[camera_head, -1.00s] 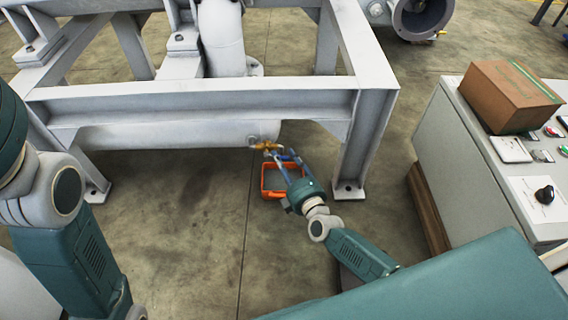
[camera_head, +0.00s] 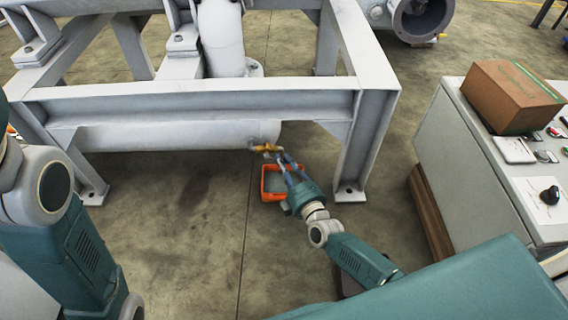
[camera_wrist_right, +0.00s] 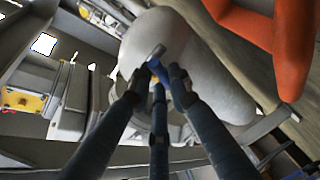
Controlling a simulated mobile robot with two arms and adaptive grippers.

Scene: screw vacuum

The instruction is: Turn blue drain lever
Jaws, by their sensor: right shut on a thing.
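The brass drain valve (camera_head: 266,148) sticks out at the right end of the white horizontal cylinder, under the frame. Its blue drain lever (camera_wrist_right: 154,67) shows in the right wrist view, between the fingertips; in the head view the fingers mostly hide it. My right gripper (camera_head: 279,160) reaches up to the valve from the lower right and is shut on the lever. Its dark fingers (camera_wrist_right: 158,75) also show in the wrist view. My left arm stands at the left edge of the head view; its gripper is not seen.
A white steel frame (camera_head: 200,103) with legs surrounds the cylinder (camera_head: 180,136). A control cabinet (camera_head: 455,150) with a brown box (camera_head: 510,95) stands at the right.

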